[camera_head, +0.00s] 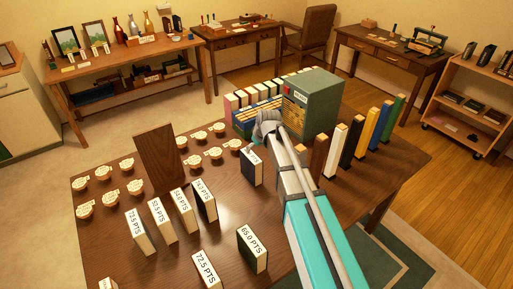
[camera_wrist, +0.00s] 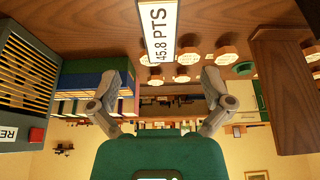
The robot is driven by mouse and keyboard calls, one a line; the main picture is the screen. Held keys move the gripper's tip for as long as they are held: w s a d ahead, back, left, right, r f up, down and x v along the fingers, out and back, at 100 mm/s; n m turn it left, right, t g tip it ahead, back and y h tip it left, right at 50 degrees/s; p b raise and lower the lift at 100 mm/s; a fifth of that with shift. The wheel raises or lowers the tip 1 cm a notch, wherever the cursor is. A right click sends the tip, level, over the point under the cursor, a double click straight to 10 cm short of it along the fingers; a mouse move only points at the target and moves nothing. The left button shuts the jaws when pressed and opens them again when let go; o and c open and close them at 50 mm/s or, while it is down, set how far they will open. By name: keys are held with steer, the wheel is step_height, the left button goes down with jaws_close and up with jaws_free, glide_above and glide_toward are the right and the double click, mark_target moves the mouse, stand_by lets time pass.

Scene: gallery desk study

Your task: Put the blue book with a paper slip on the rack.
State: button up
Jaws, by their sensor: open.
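A small dark blue book (camera_head: 252,167) stands upright on the brown desk (camera_head: 225,225), with a pale bit at its top that may be a paper slip. My gripper (camera_head: 266,128) is just above and behind it, partly hidden by my arm. In the wrist view, my gripper (camera_wrist: 162,108) has its fingers wide apart with nothing between them. A white label reading 45.8 PTS (camera_wrist: 163,30) is ahead of the fingers, apart from them; I cannot tell whether it is on that blue book. A low wheeled rack (camera_head: 438,111) with a few books stands at the far right.
A grey-green cabinet (camera_head: 311,100) and a row of coloured upright books (camera_head: 357,138) stand close to my arm. A brown upright panel (camera_head: 158,160), several round labelled pieces (camera_head: 195,161) and several labelled books (camera_head: 253,247) occupy the desk. Floor shows between desk and rack.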

mark_target(253, 156)
steer(key=shift+s+d+f+t+y+b, duration=0.3)
steer(key=shift+s+t+y+b, duration=0.15)
steer(key=shift+b, duration=0.15)
steer(key=s+d+t+y+b, duration=0.2)
steer(key=t+b, duration=0.1)
steer(key=shift+s+d+r, duration=0.3)
steer(key=b+x, duration=0.6)
steer(key=x, duration=0.2)
steer(key=shift+w+f, duration=0.1)
steer(key=shift+w+a, duration=0.15)
stand_by(0.3)
steer(key=shift+f, duration=0.15)
